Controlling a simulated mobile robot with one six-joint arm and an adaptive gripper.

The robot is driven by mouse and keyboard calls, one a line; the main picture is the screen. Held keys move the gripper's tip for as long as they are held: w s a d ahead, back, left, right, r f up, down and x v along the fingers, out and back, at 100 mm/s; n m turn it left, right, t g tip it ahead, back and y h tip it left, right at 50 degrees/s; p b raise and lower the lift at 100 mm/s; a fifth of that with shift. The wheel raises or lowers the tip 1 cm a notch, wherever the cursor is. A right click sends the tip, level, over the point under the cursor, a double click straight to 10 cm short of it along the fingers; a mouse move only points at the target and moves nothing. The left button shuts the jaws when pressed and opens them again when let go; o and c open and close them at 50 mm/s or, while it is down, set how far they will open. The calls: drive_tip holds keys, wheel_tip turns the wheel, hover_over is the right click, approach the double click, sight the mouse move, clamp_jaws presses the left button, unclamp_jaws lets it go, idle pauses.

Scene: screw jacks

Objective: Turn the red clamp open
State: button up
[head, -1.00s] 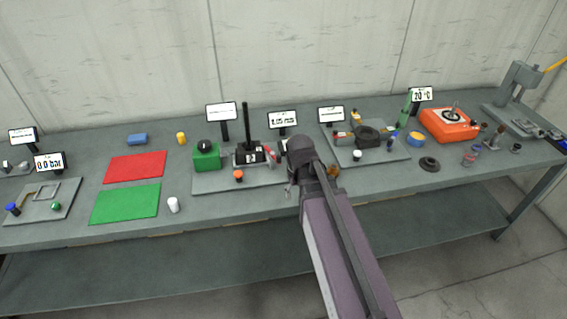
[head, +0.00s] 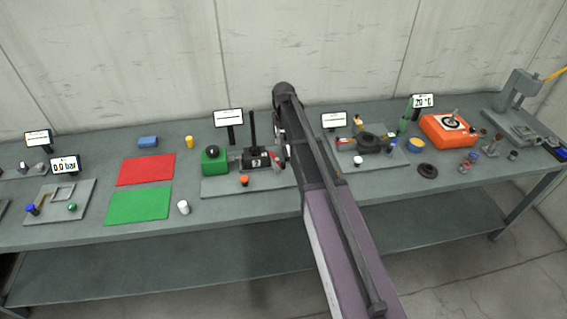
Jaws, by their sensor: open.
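A small red piece (head: 277,163), which looks like the red clamp, sits at the right end of a dark block (head: 256,162) on the grey middle plate (head: 222,188). It is small and partly crowded by my arm, so I cannot tell how far it is turned. A black post rises from the block, and a green box (head: 214,163) with a black knob stands left of it. My arm reaches up from the bottom, just right of the red piece. My gripper is hidden behind the arm, so its distance from the red piece does not show.
An orange knob (head: 244,180) stands in front of the block. A display (head: 229,118) stands behind it. A right-hand plate holds a black round part (head: 370,141). Red (head: 146,169) and green (head: 138,204) mats and a white cup (head: 183,207) lie left.

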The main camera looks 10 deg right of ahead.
sight(283, 163)
drive_tip(key=shift+f, duration=0.25)
wheel_tip(283, 163, down, 13)
drive_tip(key=b, duration=1.3)
drive_tip(key=shift+f+b, duration=0.15)
drive_tip(key=shift+b, duration=0.25)
clamp_jaws()
